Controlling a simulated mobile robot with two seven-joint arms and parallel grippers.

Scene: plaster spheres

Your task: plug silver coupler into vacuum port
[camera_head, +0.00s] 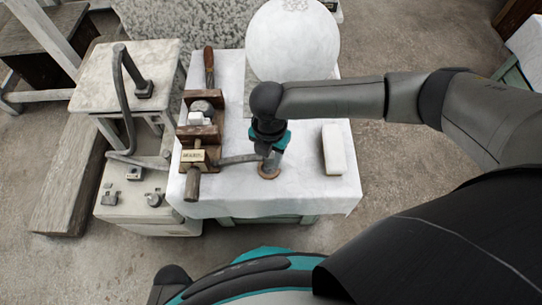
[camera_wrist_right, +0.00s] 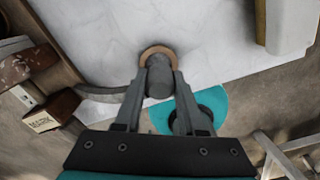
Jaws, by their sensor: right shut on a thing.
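My right gripper (camera_head: 270,161) reaches down over the white-topped table and is shut on the silver coupler. In the right wrist view the coupler is a short grey cylinder (camera_wrist_right: 160,82) between the two fingers (camera_wrist_right: 158,80). A copper-coloured ring, the vacuum port (camera_head: 269,176), lies in the tabletop directly below; it also shows just beyond the coupler in the wrist view (camera_wrist_right: 157,49). The coupler's end overlaps the ring in both views; I cannot tell whether it is inside. A grey hose (camera_head: 238,160) runs from the left toward the gripper. My left gripper is not in view.
A wooden fixture with a label block (camera_head: 193,156) stands left of the gripper. A pale block (camera_head: 333,149) lies to the right, and a large plaster sphere (camera_head: 292,41) is behind. The white table's (camera_head: 310,203) front edge is close to the ring. A side cabinet (camera_head: 140,213) holds small metal fittings.

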